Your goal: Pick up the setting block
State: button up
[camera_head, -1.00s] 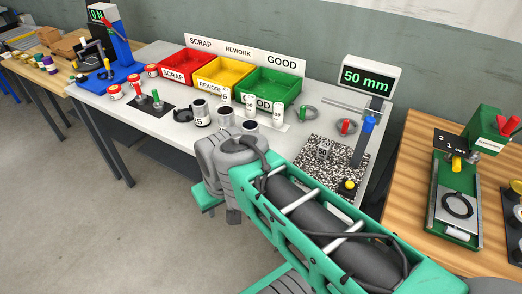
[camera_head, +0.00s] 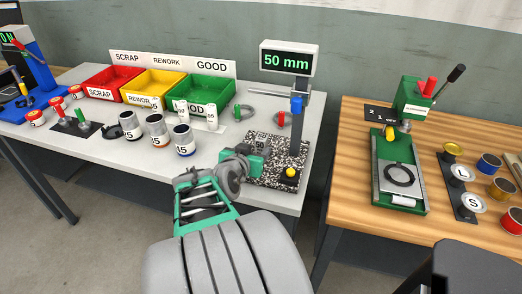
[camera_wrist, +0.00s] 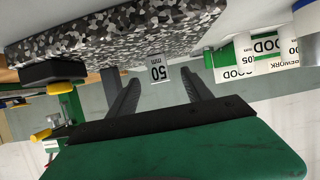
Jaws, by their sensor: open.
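The setting block (camera_head: 259,142), a small grey block, stands on the speckled granite plate (camera_head: 262,178) below the 50 mm display. In the head view it is partly hidden behind my gripper (camera_head: 250,163). In the wrist view, which is upside down, the block's pale face (camera_wrist: 161,73) with a "50 mm" label shows between the two dark fingers. My gripper (camera_wrist: 152,78) is open there, with a finger to each side of the block. I cannot tell whether either finger touches it.
The gauge column (camera_head: 298,130) and a yellow knob (camera_head: 291,172) stand near the gripper. Several cans, including one with a blue band (camera_head: 183,140), stand to the left. A wooden bench (camera_head: 345,200) is at the right.

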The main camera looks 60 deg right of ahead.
aim_at(260, 143)
jog(key=x, duration=0.7)
jog(key=shift+s+d+r, duration=0.1)
jog(key=shift+s+d, duration=0.05)
jog(key=shift+d, duration=0.15)
jog(key=shift+c, duration=0.6)
jog(key=shift+a, duration=0.1)
grip_shut()
jog(key=shift+r, duration=0.15)
